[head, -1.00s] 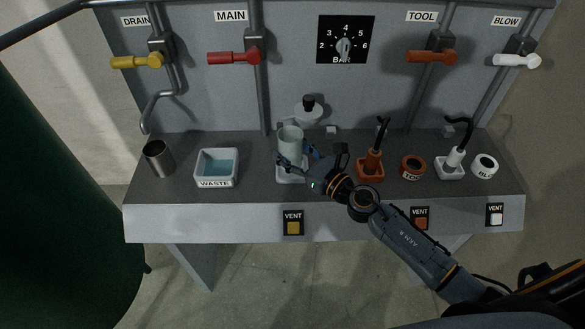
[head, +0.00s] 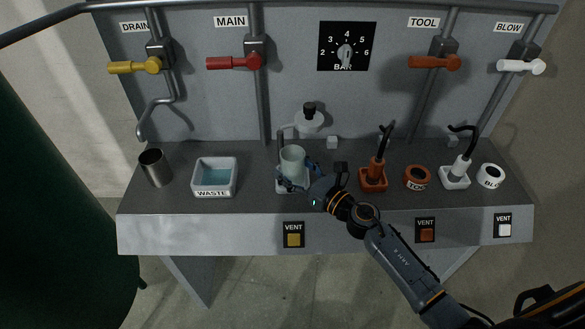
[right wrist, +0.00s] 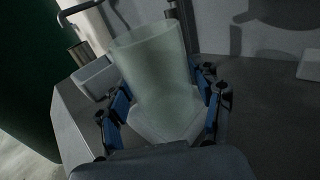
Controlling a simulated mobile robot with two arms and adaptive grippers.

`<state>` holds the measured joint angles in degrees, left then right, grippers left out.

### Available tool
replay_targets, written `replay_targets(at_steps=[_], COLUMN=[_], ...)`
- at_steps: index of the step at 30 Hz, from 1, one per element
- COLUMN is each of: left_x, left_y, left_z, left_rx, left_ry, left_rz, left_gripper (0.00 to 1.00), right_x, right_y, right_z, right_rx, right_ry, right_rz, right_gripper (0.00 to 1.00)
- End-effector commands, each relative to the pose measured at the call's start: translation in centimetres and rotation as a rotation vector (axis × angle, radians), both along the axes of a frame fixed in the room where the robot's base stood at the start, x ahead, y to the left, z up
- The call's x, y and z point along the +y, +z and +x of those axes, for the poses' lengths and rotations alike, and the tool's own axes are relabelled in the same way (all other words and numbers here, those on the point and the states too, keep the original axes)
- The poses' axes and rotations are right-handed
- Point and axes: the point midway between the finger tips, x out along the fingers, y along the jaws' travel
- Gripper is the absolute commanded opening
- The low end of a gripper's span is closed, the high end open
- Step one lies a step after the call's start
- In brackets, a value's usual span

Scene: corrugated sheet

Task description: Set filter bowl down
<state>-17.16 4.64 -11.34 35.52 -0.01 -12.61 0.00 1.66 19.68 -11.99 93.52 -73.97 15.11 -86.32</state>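The filter bowl (head: 292,157) is a pale, translucent cup. It stands upright over a small white tray (head: 283,187) on the bench, and its base appears to rest there. In the right wrist view the bowl (right wrist: 155,65) stands between my fingers, with the pale tray (right wrist: 150,132) under it. My right gripper (head: 300,173) is around the lower part of the bowl from the front right. In the wrist view my right gripper (right wrist: 163,105) has its blue-padded fingers spread on both sides, seemingly clear of the wall. My left gripper is not in view.
A metal cup (head: 155,168) and the WASTE tub (head: 214,190) stand left of the bowl. The orange tool (head: 374,176), TOOL ring (head: 417,177), white blow tool (head: 456,174) and BLOW ring (head: 490,176) stand to the right. A capped filter head (head: 309,120) is on the wall behind.

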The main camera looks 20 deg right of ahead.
Motion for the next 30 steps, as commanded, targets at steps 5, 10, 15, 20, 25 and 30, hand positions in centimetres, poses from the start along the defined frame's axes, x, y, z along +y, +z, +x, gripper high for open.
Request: replay_targets(at_steps=[5,10,15,20,25,30], left_x=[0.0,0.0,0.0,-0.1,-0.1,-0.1], left_y=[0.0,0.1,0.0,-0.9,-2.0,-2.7], left_z=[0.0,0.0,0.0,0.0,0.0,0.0], left_rx=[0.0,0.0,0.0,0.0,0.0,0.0], left_ry=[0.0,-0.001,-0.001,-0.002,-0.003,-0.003], left_rz=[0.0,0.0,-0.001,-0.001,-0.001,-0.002], left_gripper=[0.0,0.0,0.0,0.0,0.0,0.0], right_x=[0.0,0.0,-0.6,-2.1,-3.8,-5.0], right_y=[0.0,0.1,0.0,-0.2,-0.2,0.0], right_z=[0.0,0.0,-1.0,-4.0,-7.3,-9.5], right_rx=[0.0,0.0,0.001,0.002,0.003,0.001], right_ry=[0.0,0.0,-0.001,-0.001,-0.001,-0.001], right_rz=[0.0,0.0,-0.002,-0.002,-0.001,0.0], right_gripper=[0.77,0.77,0.77,0.77,0.77,0.77])
